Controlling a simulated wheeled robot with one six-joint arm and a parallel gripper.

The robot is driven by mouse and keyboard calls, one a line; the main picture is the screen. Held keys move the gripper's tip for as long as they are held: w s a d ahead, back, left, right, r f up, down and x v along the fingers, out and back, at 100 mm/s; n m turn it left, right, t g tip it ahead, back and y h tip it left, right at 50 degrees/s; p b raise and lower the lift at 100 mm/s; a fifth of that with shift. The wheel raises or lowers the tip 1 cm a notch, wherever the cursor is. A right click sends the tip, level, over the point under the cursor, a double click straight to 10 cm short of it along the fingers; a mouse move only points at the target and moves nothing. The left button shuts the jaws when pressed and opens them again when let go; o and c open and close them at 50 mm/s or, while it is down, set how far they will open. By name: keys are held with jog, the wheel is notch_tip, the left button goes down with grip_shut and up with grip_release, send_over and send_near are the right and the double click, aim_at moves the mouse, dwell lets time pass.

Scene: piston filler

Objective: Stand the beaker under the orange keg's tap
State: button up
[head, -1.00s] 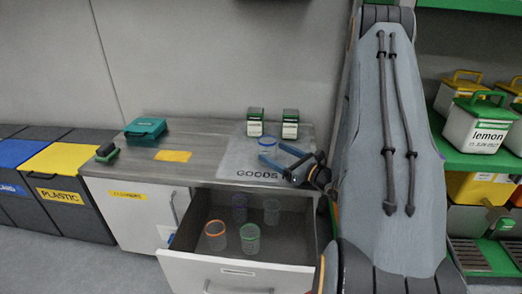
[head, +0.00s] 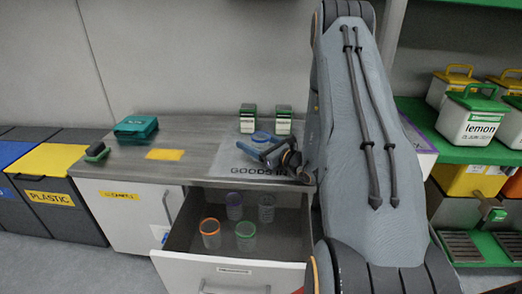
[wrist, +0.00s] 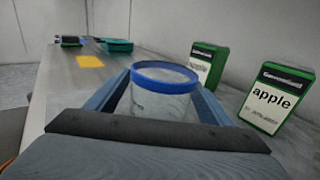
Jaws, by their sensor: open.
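A clear beaker with a blue rim (head: 261,136) stands upright on the counter's goods-in mat. In the wrist view the beaker (wrist: 163,90) is between the two blue fingers of my gripper (wrist: 160,84). My gripper (head: 264,150) is open, with one finger on each side of the beaker; I cannot tell whether either touches it. The beaker's lower part is hidden by the gripper.
Two green-and-white apple boxes (head: 248,118) stand behind the beaker. An open drawer (head: 222,246) below holds several beakers with differently coloured rims. A teal case (head: 136,128) is on the counter's left. Slatted trays (head: 463,246) lie low in the rack. A lemon canister (head: 473,118) stands above.

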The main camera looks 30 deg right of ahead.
jog(key=c, duration=1.2)
